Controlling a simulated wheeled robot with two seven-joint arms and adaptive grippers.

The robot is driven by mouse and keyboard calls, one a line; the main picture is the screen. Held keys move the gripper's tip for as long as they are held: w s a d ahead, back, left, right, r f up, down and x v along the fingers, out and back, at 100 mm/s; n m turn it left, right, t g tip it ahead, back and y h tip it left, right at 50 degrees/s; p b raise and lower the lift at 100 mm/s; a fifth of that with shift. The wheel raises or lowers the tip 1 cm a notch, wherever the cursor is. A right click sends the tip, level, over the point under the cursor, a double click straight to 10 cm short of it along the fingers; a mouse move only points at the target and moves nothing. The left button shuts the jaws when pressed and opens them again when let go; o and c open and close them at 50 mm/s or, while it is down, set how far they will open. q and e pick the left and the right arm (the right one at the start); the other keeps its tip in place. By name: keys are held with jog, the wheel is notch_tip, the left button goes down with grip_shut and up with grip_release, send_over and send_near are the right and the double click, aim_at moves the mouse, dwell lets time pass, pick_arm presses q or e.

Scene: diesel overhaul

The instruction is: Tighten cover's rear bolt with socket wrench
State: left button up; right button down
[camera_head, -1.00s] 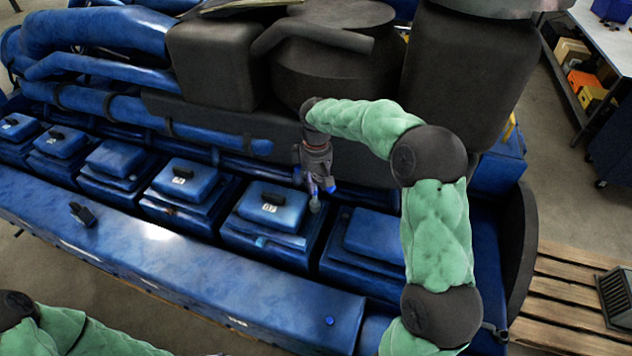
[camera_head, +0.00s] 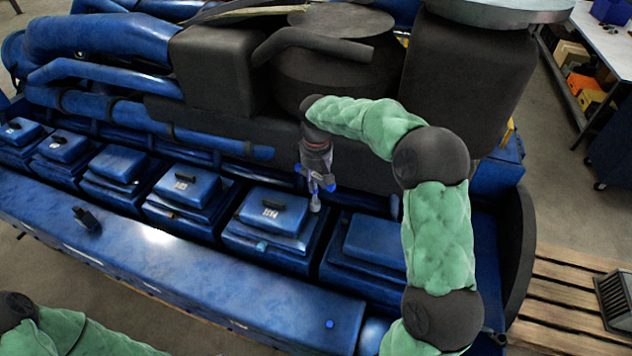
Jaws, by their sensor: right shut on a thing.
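My right gripper (camera_head: 315,184) is shut on a small grey tool, the socket wrench (camera_head: 315,203), which points down beside the right edge of a blue valve cover (camera_head: 272,212) with white markings. The wrench is small in view and partly hidden by the fingers. I cannot tell whether its tip touches a bolt; the cover's rear bolt is not clearly visible. My left arm shows only at the bottom left, and its gripper is outside the picture.
Several similar blue covers run left along the engine, and another blue cover (camera_head: 375,241) stands to the right. A small black object (camera_head: 86,218) sits on the long blue ledge (camera_head: 190,262). Large dark housings (camera_head: 466,85) rise behind my right arm. A wooden pallet (camera_head: 560,290) lies at right.

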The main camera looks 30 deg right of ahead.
jog(key=shift+r, duration=0.25)
jog(key=shift+r, duration=3.05)
jog(key=s+a+b, duration=0.3)
jog(key=s, duration=0.3)
jog(key=shift+a, duration=0.35)
